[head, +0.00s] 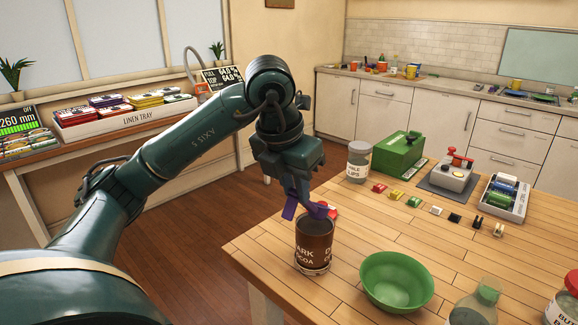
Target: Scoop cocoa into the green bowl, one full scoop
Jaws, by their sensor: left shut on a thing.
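A dark brown cocoa canister (313,246) with a white "DARK COCOA" label stands upright near the table's left edge. The green bowl (397,281) sits to its right and nearer to me; its visible inside looks empty. My left gripper (306,212) points down at the canister's mouth, its purple fingers shut on what seems to be the scoop. The scoop is mostly hidden by the fingers and canister. A small red piece shows beside the fingertips; I cannot tell whether it belongs to the scoop. The canister's contents are hidden. My right gripper is not in view.
A lidded glass jar (359,162), a green box (399,153) and a grey device (453,173) stand at the table's back. Several small coloured clips (413,201) lie in a row. A clear bottle (476,304) and a red-lidded jar (566,303) stand right of the bowl.

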